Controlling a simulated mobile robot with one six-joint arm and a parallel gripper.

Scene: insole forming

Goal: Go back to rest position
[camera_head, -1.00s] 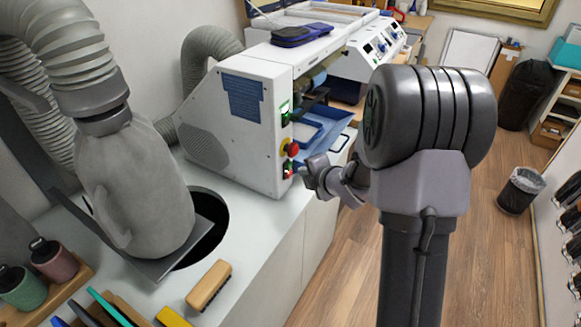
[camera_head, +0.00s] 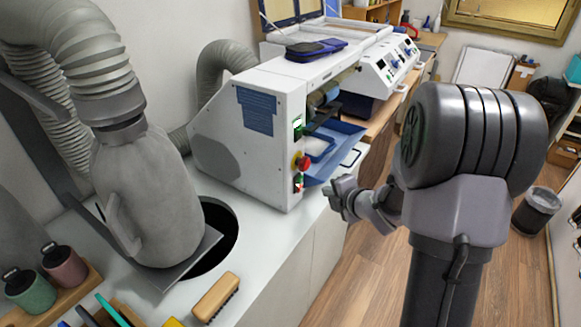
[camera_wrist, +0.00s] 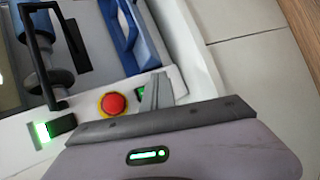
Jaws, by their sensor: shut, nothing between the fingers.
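My gripper (camera_head: 343,196) is in the middle of the head view, at the end of my arm. It is shut with nothing in it. It is in front of the white machine (camera_head: 240,135) and to the right of the machine's control side, apart from it in this view. In the wrist view the narrow shut fingers (camera_wrist: 155,92) point towards the machine front, beside the red emergency button (camera_wrist: 113,103). The wrist view also shows black rollers (camera_wrist: 50,80) and a blue tray (camera_wrist: 118,30). My arm's big joint hides part of the floor behind it.
A wooden brush (camera_head: 215,297) lies on the counter's front. A bin (camera_head: 536,212) stands at the right. Wooden floor (camera_head: 355,285) shows between counter and arm.

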